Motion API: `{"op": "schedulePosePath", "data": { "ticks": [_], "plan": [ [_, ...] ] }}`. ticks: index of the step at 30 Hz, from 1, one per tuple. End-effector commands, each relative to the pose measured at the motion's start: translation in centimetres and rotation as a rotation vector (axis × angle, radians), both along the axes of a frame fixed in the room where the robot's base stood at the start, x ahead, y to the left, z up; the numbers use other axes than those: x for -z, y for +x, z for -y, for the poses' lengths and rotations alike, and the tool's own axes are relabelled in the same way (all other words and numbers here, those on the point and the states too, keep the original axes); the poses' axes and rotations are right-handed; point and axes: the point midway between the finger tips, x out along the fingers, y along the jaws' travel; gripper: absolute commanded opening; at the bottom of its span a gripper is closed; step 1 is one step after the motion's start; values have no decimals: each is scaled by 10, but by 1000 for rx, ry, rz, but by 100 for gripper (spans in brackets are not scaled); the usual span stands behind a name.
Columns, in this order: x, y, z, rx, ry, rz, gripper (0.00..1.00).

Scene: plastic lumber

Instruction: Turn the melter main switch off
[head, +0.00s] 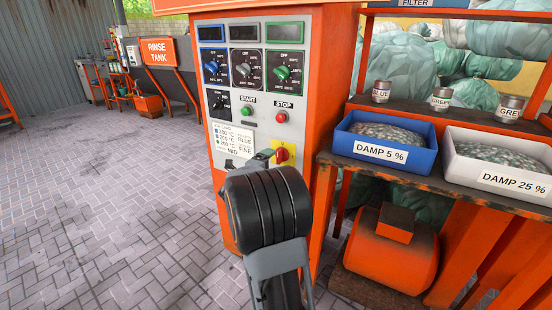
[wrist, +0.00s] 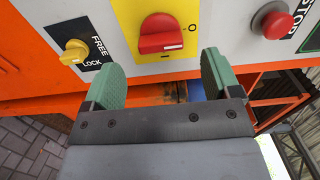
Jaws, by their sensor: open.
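The melter main switch is a red rotary handle (wrist: 160,38) on a yellow plate (wrist: 125,12). In the wrist view the handle lies nearly level, with an "O" mark to its right on the plate. In the head view the red handle (head: 282,155) shows low on the orange cabinet's front panel, just past my wrist. My gripper (wrist: 163,68) is open and empty. Its two green fingers are spread wide, with their tips just below the handle, one towards each side; I see no contact. In the head view my arm mostly hides the fingers.
Near the switch are a yellow FREE/LOCK knob (wrist: 75,52) and a red STOP button (wrist: 273,24). The head view shows a green START button (head: 247,110) and several dials above. A shelf with a blue bin (head: 350,152) and a white bin (head: 464,176) stands close right. Floor at left is clear.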

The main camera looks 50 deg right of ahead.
Motion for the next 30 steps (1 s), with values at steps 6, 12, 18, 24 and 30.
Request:
{"op": "schedulePosePath", "data": {
  "ticks": [6, 12, 18, 24, 30],
  "plan": [
    [-2, -9, -42, -4, -1, 0, 83],
    [-1, -15, -64, -2, -1, 0, 83],
    [-1, -18, -73, 1, -1, 1, 83],
    [0, -18, -74, 1, -1, 1, 83],
    [0, -18, -74, 1, -1, 0, 83]
  ]
}}
